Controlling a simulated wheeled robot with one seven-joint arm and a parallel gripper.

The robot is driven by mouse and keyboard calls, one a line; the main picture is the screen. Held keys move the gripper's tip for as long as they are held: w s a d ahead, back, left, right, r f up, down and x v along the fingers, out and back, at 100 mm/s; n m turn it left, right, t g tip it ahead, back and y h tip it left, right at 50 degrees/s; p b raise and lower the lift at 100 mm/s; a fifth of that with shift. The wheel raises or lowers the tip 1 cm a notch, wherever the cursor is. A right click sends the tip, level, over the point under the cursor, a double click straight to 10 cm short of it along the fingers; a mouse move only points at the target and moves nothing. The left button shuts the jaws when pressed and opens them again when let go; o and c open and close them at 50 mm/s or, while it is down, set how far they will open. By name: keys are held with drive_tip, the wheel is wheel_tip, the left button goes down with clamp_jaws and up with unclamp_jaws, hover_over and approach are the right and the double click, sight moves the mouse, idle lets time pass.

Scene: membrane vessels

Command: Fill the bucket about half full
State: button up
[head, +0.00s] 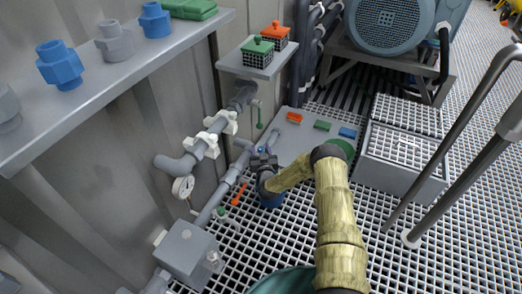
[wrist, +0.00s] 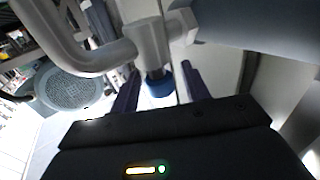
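My gripper (head: 263,158) is at the grey pipework by the wall. In the wrist view its two dark purple fingers (wrist: 160,90) stand apart, one on each side of a blue round tap part (wrist: 157,84) below a grey pipe body (wrist: 150,42). I cannot tell whether they touch it. No water or fill level is visible.
A shelf (head: 100,85) holds blue and grey fittings. A grated box (head: 402,150), handrail (head: 455,135) and motor (head: 390,22) stand to the right. The grating floor (head: 440,245) is clear at lower right.

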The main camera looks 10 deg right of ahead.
drive_tip(key=shift+s, duration=0.15)
drive_tip(key=s+a+p, duration=0.1)
drive_tip(key=s+p, duration=0.6)
drive_tip(key=s, duration=1)
